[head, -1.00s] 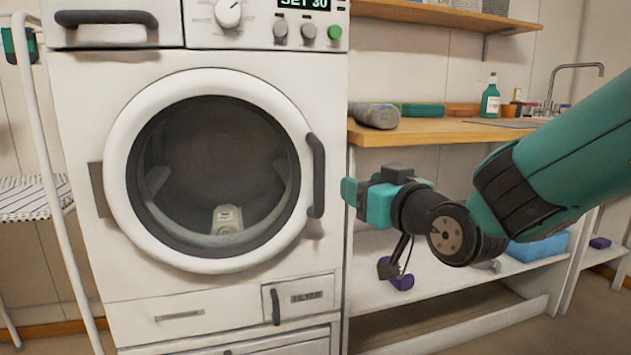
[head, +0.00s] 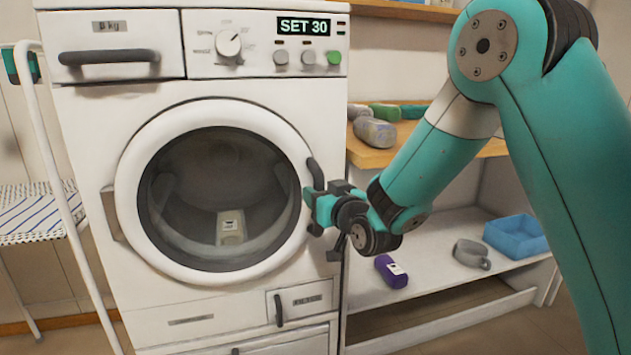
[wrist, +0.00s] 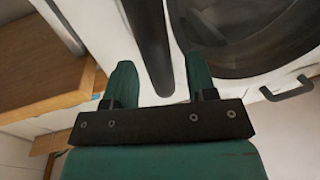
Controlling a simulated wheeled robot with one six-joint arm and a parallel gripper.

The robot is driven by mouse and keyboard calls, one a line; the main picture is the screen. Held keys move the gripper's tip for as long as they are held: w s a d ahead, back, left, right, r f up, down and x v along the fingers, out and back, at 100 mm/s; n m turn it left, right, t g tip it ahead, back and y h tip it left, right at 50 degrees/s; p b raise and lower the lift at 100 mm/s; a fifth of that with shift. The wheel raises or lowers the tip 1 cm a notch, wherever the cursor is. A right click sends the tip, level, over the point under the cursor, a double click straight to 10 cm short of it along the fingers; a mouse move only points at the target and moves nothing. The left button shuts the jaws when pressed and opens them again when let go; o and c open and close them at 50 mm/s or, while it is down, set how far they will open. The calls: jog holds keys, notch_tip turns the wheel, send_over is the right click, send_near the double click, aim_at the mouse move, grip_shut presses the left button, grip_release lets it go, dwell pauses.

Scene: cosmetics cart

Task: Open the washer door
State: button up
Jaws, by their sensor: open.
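The white washer (head: 75,205) stands at left in the head view. Its round door (head: 130,190) looks closed, with a white ring and dark glass. The dark door handle (head: 315,172) is at the ring's right edge and its lower part is hidden by my gripper (head: 309,207). In the wrist view the handle (wrist: 150,35) shows as a dark bar between the two teal fingers of my gripper (wrist: 158,62). The fingers are spread, with a gap visible beside the handle. I cannot tell whether either finger touches it.
A pale labelled item (head: 231,227) shows behind the glass. Right of the washer, a shelf (head: 425,290) holds a purple bottle (head: 391,271), a grey mug (head: 471,254) and a blue bin (head: 516,236). A wooden counter (head: 368,157) is above. A drying rack (head: 45,130) stands at left.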

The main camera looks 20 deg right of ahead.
jog(key=shift+w+a, duration=0.15)
jog(key=shift+w, duration=0.6)
jog(key=shift+w+a, duration=0.15)
jog(key=shift+w, duration=0.6)
jog(key=shift+c, duration=0.5)
grip_shut()
